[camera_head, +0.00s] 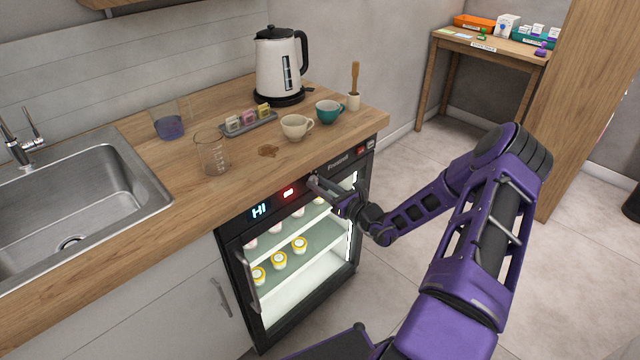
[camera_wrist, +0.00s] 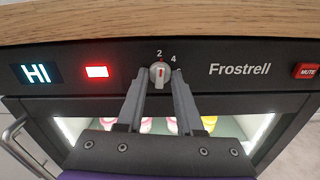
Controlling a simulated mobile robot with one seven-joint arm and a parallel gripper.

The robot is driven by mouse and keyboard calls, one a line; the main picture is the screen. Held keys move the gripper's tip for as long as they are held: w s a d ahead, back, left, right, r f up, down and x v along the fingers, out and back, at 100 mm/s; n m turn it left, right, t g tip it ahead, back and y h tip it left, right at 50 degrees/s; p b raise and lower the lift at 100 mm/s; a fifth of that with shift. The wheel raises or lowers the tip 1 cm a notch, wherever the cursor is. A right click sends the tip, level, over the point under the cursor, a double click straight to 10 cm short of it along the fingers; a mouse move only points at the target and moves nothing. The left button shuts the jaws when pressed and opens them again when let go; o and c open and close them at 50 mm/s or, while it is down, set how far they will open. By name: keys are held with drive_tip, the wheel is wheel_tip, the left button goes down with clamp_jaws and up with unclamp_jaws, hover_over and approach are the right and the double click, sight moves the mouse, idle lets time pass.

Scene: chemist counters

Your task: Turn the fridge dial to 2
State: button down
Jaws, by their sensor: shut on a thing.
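The fridge (camera_head: 300,262) is built in under the wooden counter, with a dark panel along its top. In the wrist view the round grey dial (camera_wrist: 159,77) sits on this panel, with "2" printed above it and "4" to the upper right. A small red mark shows on the dial, near its upper middle; exactly where it points is hard to tell. My gripper (camera_wrist: 160,84) is shut on the dial, one finger on each side. In the head view my gripper (camera_head: 318,186) is at the panel and hides the dial.
A red MUTE button (camera_wrist: 307,71) is at the right. The fridge handle (camera_head: 246,281) is at the door's left. Cups, a beaker (camera_head: 212,155) and a kettle (camera_head: 279,65) stand on the counter above.

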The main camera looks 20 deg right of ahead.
drive_tip(key=shift+n, duration=0.6)
drive_tip(key=c, duration=0.6)
unclamp_jaws()
drive_tip(key=shift+o, duration=0.2)
drive_tip(key=p+v, duration=0.1)
drive_tip(key=v, duration=1.6)
drive_tip(key=shift+s, duration=0.2)
drive_tip(key=shift+n, duration=0.3)
